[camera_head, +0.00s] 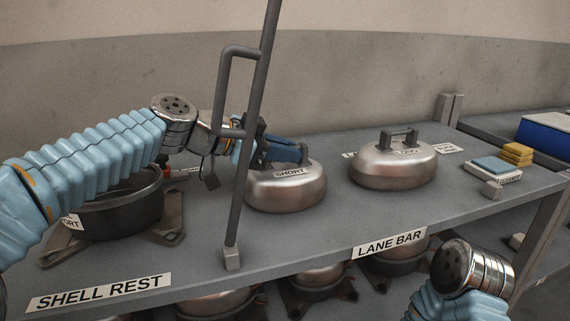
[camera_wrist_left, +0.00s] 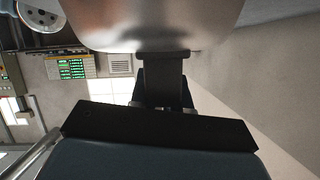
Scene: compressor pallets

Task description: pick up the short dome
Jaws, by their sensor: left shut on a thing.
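The short dome (camera_head: 287,192) is a rounded metal cover labelled SHORT, upright at the middle of the grey shelf. Whether it touches the shelf or is slightly raised, I cannot tell. My left gripper (camera_head: 288,153) reaches it from the left and is shut on its top handle, which the blue fingers mostly hide. In the left wrist view, the dome (camera_wrist_left: 155,20) fills the top, with its dark handle at the gripper (camera_wrist_left: 163,95). My right gripper is out of view; only part of my right arm shows at bottom right.
A second metal dome (camera_head: 393,167) with a free handle stands to the right. A dark open shell (camera_head: 121,212) sits on the left. A grey upright bar (camera_head: 251,140) rises in front. Several units are below the shelf.

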